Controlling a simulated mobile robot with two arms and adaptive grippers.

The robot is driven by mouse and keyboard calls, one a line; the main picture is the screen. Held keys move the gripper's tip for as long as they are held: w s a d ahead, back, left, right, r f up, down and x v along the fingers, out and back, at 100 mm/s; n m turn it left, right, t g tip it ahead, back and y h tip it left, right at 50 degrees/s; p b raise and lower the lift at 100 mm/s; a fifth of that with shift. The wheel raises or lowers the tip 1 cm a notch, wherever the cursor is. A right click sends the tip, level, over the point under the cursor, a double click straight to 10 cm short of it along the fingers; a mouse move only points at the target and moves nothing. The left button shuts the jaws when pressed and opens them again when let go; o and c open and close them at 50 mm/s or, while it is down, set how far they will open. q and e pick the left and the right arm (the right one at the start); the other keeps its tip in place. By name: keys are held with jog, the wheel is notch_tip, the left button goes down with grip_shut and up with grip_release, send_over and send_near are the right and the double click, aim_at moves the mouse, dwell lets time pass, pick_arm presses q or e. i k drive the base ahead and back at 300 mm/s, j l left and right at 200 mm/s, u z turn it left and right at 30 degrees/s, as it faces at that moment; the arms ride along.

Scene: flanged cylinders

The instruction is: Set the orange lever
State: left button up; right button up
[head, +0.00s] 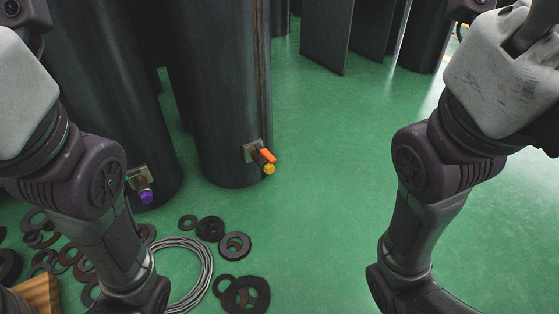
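The orange lever (266,155) is on a small fitting low on the dark cylinder (222,90) near the centre of the head view. A yellow round part (268,170) sits just below the lever. The lever slants down to the right. Both of my arms come down at the two sides, apart from the lever. Both grippers are out of the frame below, so their fingers do not show.
A second dark cylinder (105,75) at the left bears a fitting with a purple knob (146,197). Several flat rings (235,246) and a wire coil (207,262) lie on the green floor (320,200). Dark panels (327,35) stand behind. The centre-right floor is clear.

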aim_at(264, 153)
jog(key=i+j+u, duration=0.1)
jog(key=i+u, duration=0.2)
jog(key=u, duration=0.15)
jog(key=i+u, duration=0.4)
jog(key=k, duration=0.1)
